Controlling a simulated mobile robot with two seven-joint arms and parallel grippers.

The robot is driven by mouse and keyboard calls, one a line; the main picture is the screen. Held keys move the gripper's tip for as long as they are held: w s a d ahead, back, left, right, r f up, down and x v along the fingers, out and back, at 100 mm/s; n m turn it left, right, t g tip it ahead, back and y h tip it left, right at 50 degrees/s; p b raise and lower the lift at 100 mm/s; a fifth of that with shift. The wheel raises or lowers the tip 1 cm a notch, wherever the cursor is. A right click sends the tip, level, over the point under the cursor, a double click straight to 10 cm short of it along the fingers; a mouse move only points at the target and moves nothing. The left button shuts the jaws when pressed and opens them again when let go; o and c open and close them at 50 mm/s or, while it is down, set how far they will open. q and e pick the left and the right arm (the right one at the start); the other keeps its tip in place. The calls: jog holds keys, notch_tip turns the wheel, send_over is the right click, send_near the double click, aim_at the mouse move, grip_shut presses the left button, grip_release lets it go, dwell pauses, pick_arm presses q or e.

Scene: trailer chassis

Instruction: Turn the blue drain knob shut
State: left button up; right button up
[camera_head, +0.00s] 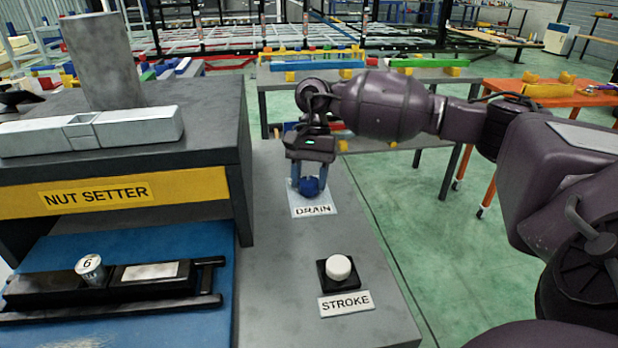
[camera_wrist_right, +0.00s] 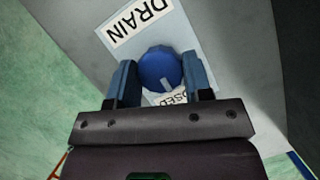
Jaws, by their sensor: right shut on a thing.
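The blue drain knob (camera_head: 309,187) stands on a pale plate labelled DRAIN (camera_head: 313,208) on the grey bench. My right gripper (camera_head: 309,184) reaches down over it from above, with its blue fingers on either side of the knob. In the right wrist view the knob (camera_wrist_right: 160,68) sits between the two fingers of the right gripper (camera_wrist_right: 160,82), shut on it. A pale pointer mark on the knob points towards the label ending in "OSED" (camera_wrist_right: 172,99), which is partly hidden by the gripper. My left gripper is not in view.
A white STROKE button (camera_head: 338,267) stands on the bench in front of the knob. Green floor lies right of the bench.

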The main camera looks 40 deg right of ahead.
jog(key=o, duration=0.9)
jog(key=v, duration=1)
jog(key=shift+r, duration=0.3)
jog(key=shift+w+d, duration=0.1)
jog(key=shift+r, duration=0.1)
